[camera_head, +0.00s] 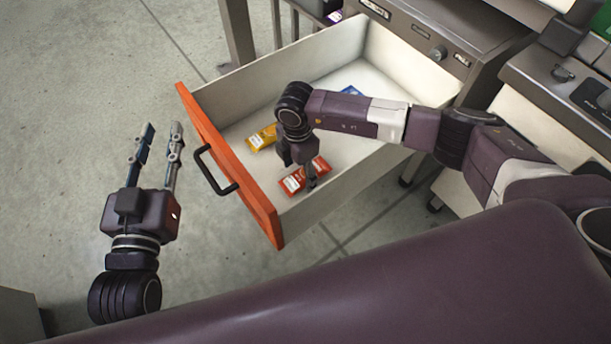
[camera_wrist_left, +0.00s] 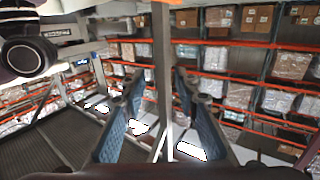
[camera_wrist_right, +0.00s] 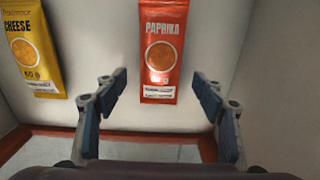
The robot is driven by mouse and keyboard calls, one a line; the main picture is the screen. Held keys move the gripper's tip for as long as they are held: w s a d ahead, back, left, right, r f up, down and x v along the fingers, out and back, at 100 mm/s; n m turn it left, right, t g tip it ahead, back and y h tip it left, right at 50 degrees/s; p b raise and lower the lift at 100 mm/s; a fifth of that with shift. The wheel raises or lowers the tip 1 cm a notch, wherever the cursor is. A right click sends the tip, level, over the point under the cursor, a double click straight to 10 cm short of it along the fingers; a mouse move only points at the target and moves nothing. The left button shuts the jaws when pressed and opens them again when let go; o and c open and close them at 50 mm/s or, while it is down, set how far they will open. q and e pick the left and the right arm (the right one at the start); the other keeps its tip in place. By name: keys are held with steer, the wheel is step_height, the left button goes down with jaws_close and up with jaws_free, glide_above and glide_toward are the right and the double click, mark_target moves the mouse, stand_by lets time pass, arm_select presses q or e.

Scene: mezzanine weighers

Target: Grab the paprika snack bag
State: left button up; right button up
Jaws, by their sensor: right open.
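The paprika snack bag is a red-orange packet (camera_head: 305,177) lying on the floor of the open drawer (camera_head: 245,82), close to its orange front. In the right wrist view the bag (camera_wrist_right: 163,52) reads "PAPRIKA" and lies ahead of and between my fingertips, apart from them. My right gripper (camera_wrist_right: 158,95) is open and empty, pointing down into the drawer. In the head view the right gripper (camera_head: 310,182) partly covers the bag. My left gripper (camera_head: 160,135) is open and empty outside the drawer, left of its front. The left wrist view shows its spread fingers (camera_wrist_left: 155,85).
A yellow cheese bag (camera_head: 262,137) lies in the drawer left of the paprika bag, also in the right wrist view (camera_wrist_right: 32,45). A blue packet (camera_head: 352,90) lies further back, partly hidden by my arm. The drawer walls and black handle (camera_head: 217,170) stand close by.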

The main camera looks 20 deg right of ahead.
step_height(320, 180, down, 2)
steer(key=shift+f+b, duration=0.25)
steer(key=shift+b, duration=0.1)
arm_select(q)
steer(key=r+t, duration=0.1)
steer(key=r, duration=0.2)
steer(key=r+t+h, duration=0.1)
steer(key=r, duration=0.1)
steer(key=shift+s+d+r+t, duration=0.1)
steer(key=shift+s+d+t, duration=0.05)
steer(key=shift+d+t, duration=0.15)
arm_select(e)
steer(key=shift+c, duration=0.4)
steer(key=c, duration=1.2)
steer(key=shift+o, duration=0.2)
steer(key=shift+r, duration=0.2)
